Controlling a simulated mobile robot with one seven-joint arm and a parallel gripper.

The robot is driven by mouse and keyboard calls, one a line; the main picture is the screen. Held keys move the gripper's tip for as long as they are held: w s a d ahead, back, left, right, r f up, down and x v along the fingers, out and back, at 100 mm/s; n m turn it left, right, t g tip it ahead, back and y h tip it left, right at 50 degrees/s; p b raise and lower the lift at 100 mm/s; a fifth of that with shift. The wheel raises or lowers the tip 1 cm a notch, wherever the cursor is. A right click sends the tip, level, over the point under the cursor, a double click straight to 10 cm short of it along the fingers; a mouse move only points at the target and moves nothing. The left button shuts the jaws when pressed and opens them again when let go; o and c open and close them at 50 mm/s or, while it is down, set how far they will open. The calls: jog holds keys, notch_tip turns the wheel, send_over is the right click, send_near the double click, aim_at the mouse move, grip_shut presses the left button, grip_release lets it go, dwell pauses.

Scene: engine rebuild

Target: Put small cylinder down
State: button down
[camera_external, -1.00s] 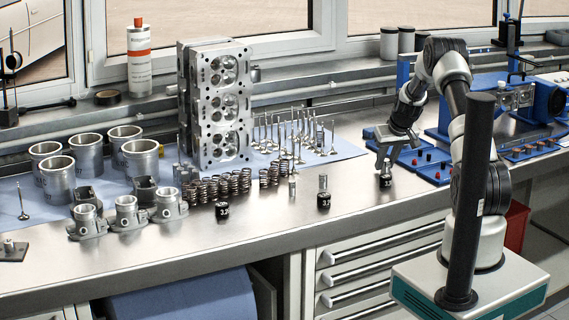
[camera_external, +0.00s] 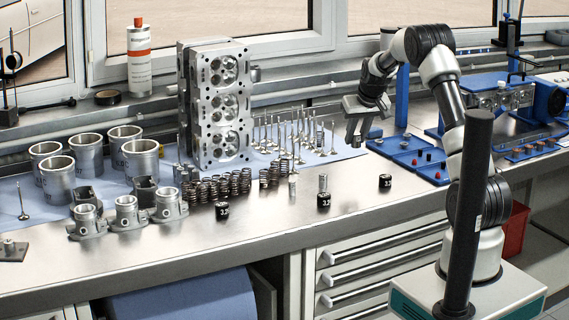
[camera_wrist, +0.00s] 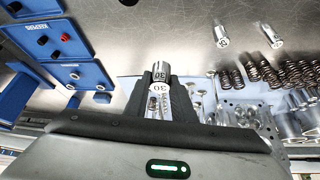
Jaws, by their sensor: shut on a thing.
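My gripper (camera_external: 357,138) is raised above the bench, between the upright valves and the blue trays. In the wrist view it is shut on a small shiny cylinder (camera_wrist: 161,72) marked "30", which sticks out past the fingertips. In the outside view the held cylinder cannot be made out clearly. Two other small metal cylinders show in the wrist view, one (camera_wrist: 222,36) beside the other (camera_wrist: 272,36). In the outside view one (camera_external: 293,186) stands by the springs and one (camera_external: 323,183) stands at a black numbered piece (camera_external: 324,201).
Black numbered pieces stand at the right (camera_external: 385,181) and left (camera_external: 222,211) on the bare steel bench (camera_external: 270,225). Several springs (camera_external: 230,183), upright valves (camera_external: 300,130) and a tall cylinder head (camera_external: 222,105) are left of my gripper. Blue trays (camera_external: 405,148) lie right.

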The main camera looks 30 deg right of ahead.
jog(key=f, duration=0.5)
jog(key=shift+a+f, duration=0.3)
jog(key=shift+a, duration=0.1)
jog(key=shift+f, duration=2.1)
jog(key=shift+b, duration=0.3)
jog(key=shift+f, duration=0.25)
jog(key=c, duration=1.5)
grip_release()
jog(key=shift+r, duration=0.1)
